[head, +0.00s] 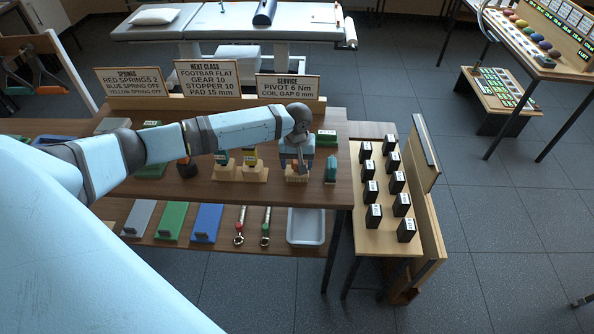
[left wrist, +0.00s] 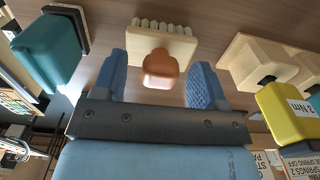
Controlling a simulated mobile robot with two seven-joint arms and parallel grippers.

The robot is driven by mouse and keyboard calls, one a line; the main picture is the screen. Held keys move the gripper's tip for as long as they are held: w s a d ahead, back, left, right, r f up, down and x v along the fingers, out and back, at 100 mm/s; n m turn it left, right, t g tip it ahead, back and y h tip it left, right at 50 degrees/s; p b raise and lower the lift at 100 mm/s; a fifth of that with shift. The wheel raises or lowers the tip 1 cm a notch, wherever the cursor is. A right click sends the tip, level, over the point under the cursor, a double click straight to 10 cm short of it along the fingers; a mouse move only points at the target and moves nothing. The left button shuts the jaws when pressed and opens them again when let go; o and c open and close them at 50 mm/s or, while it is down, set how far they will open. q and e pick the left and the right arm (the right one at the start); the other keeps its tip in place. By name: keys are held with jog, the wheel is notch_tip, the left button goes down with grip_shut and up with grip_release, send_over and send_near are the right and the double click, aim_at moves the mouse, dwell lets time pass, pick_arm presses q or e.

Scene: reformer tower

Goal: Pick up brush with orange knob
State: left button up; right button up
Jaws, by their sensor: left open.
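The brush with the orange knob (left wrist: 160,70) stands on the upper deck of the bench. In the left wrist view its pale wooden block (left wrist: 165,40) has a toothed or bristled edge, and the rounded knob faces the camera. In the head view the brush (head: 297,178) is partly hidden below my left gripper (head: 297,158). My left gripper (left wrist: 158,66) is open, with one blue finger on each side of the knob and visible gaps. I cannot tell exactly how deep the fingertips reach. My right gripper is not in view.
A teal block (head: 331,170) stands close right of the brush; it also shows in the left wrist view (left wrist: 50,48). A yellow labelled tool (left wrist: 284,112) in a wooden stand is on the other side. Signs (head: 287,87) stand behind. A rack of black blocks (head: 373,216) is at right.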

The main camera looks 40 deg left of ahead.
aim_at(297, 162)
pick_arm(q)
jog(key=c, duration=1)
jog(key=shift+c, duration=0.2)
notch_tip(297, 162, up, 20)
jog(key=shift+b, duration=0.35)
